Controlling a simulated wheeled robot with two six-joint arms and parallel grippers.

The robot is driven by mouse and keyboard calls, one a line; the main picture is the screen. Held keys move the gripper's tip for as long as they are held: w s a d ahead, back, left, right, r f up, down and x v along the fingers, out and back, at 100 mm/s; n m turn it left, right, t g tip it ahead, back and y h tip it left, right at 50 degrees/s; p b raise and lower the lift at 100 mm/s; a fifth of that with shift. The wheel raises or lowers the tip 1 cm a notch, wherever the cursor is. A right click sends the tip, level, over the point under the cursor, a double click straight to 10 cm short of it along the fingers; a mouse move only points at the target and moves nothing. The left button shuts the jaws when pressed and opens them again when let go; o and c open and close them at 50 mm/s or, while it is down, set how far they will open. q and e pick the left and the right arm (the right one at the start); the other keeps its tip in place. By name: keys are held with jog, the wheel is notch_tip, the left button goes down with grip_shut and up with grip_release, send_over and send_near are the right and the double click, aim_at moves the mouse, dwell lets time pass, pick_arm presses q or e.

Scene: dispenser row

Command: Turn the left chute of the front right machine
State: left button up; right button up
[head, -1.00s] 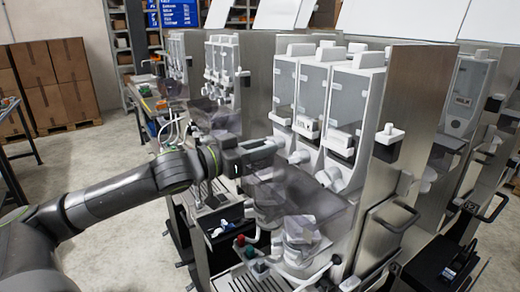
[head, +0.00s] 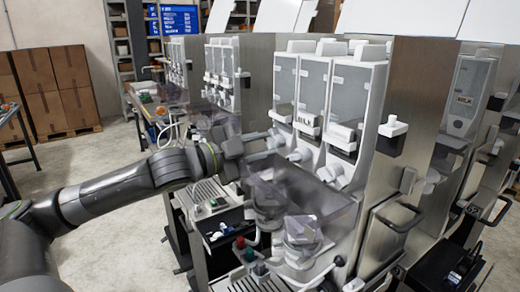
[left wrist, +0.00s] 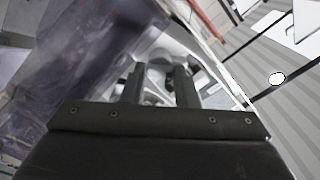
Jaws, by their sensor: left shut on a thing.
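The front right machine (head: 326,82) stands in the middle of the head view, with three clear-fronted white hoppers side by side. Its left chute (head: 276,139) is a small white spout low under the left hopper. My left gripper (head: 267,140) reaches it from the left, its fingers shut on the chute. In the left wrist view, the two dark fingers (left wrist: 159,84) stand apart with a pale grey part between them; its exact turn angle is hard to tell. The middle chute (head: 300,155) and right chute (head: 331,173) show to the right. My right gripper is out of view.
See-through grey shapes (head: 285,195) hang in front of the machine below the chutes. A drip tray (head: 258,285) and red and green knobs are at its lower front. A steel side panel (head: 398,120) bounds it on the right. Open floor lies to the left.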

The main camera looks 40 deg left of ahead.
pick_arm(q)
jog(key=m, duration=0.4)
jog(key=shift+m+b, duration=0.4)
jog(key=shift+m, duration=1.4)
jog(key=o, duration=1)
